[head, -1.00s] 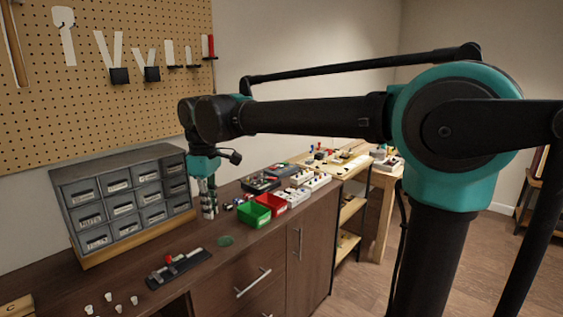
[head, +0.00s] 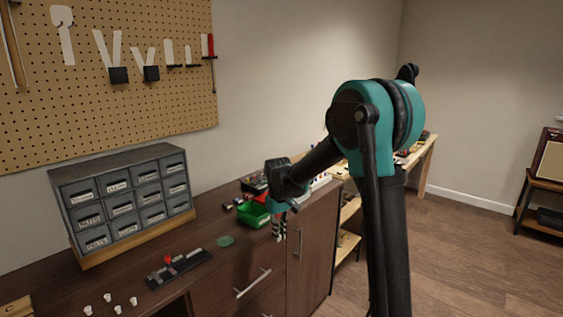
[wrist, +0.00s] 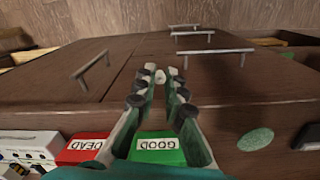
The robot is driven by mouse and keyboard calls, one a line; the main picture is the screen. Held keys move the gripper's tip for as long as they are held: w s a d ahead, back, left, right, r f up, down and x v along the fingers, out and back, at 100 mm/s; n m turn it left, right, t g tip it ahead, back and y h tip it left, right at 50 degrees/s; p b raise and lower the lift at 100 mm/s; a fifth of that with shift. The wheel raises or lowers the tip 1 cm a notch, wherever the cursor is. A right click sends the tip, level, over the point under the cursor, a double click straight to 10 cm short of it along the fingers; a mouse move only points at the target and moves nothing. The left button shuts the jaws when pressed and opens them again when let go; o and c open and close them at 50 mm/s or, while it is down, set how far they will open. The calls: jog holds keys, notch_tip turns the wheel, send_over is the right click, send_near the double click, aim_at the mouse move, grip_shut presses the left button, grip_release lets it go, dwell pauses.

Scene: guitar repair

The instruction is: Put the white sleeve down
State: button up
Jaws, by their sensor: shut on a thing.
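My gripper (wrist: 161,78) is shut on a small white sleeve (wrist: 160,75), seen between the fingertips in the wrist view. In the head view my gripper (head: 279,231) hangs at the counter's front edge, in front of the green bin; the sleeve is too small to make out there. Several small white pieces that look like sleeves (head: 108,297) stand on the counter at the lower left of the head view.
A green bin labelled GOOD (wrist: 158,144) and a red bin labelled DEAD (wrist: 88,148) stand side by side. A green disc (head: 225,240) lies on the counter (head: 215,262), near a dark fixture with red part (head: 178,268). A grey drawer cabinet (head: 120,196) stands behind.

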jog(key=d+f+m, duration=0.3)
jog(key=d+f, duration=0.4)
jog(key=d, duration=0.3)
jog(key=d+f+m, duration=0.3)
jog(key=d+f, duration=0.4)
jog(key=d, duration=0.2)
jog(key=shift+w+d+f+m, duration=0.3)
jog(key=shift+w+d+f, duration=0.05)
jog(key=shift+w, duration=0.05)
